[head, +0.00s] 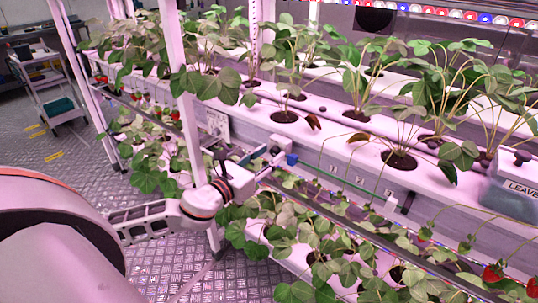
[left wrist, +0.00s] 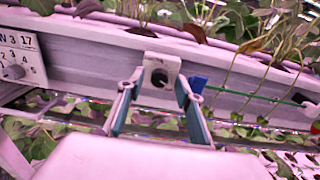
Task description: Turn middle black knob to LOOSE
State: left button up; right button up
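A round black knob (left wrist: 159,77) sits on a pale square plate (left wrist: 161,62) on the side of the white rack channel (left wrist: 90,47). My left gripper (left wrist: 157,90) is open in front of it, one finger on each side, with gaps between the fingers and the knob. In the head view my left gripper (head: 264,160) reaches to the channel's side, near a small grey block (head: 278,142); the knob itself cannot be made out there. No LOOSE marking is readable. My right gripper is not in view.
A blue piece (left wrist: 198,84) sits right of the knob, with a green line (left wrist: 250,96) running from it. A numbered panel with a dial (left wrist: 14,72) is at left. Strawberry plants (head: 300,240) hang close below. A LEAVES bin (head: 508,195) stands at right, a cart (head: 50,90) far left.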

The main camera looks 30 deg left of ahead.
pick_arm(q)
jog(key=shift+w, duration=0.25)
grip_shut()
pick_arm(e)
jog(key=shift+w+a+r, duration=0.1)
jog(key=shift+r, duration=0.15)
